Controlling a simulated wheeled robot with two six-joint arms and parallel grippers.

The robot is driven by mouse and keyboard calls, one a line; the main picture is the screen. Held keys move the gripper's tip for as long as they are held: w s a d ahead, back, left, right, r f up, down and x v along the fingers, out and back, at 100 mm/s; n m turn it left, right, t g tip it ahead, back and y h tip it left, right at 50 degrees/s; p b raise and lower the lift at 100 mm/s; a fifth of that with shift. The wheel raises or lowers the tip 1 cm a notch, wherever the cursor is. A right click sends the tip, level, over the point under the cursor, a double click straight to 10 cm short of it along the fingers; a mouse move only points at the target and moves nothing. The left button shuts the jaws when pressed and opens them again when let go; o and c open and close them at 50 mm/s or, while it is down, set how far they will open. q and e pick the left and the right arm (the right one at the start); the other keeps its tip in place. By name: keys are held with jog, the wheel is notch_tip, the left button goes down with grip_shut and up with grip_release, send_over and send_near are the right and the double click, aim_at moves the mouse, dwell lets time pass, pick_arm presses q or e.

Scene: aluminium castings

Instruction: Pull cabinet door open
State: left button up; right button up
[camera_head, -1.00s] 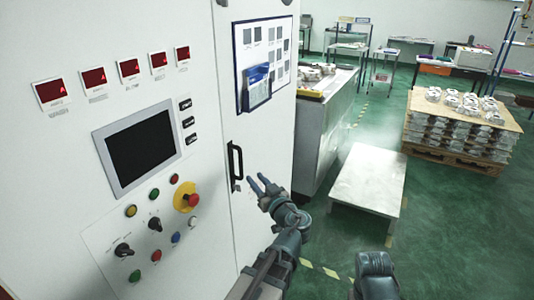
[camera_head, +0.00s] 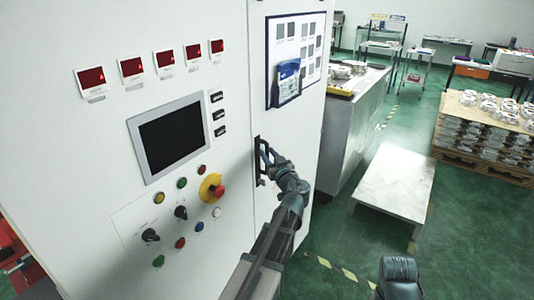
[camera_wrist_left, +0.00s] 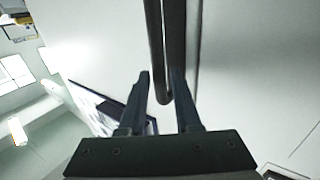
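The cabinet door (camera_head: 296,135) is a tall white panel to the right of the control panel and looks shut. Its black handle (camera_head: 257,158) is an upright bar on the door's left side. My left gripper (camera_head: 268,160) is at the handle. In the left wrist view the two fingers stand apart, with the lower end of the handle (camera_wrist_left: 154,40) between or just in front of them. A gap shows beside the handle, and I cannot tell whether either finger touches it.
The control panel has a dark screen (camera_head: 170,139), several knobs and a red emergency button (camera_head: 217,190). A low white table (camera_head: 394,185) stands right of the cabinet, near a grey workbench (camera_head: 352,130). A pallet of castings (camera_head: 485,135) is farther right. Green floor lies between.

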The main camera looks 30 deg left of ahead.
pick_arm(q)
jog(key=shift+w+a, duration=0.4)
jog(key=shift+a, duration=0.1)
jog(key=shift+c, duration=0.3)
grip_shut()
dwell(1.0)
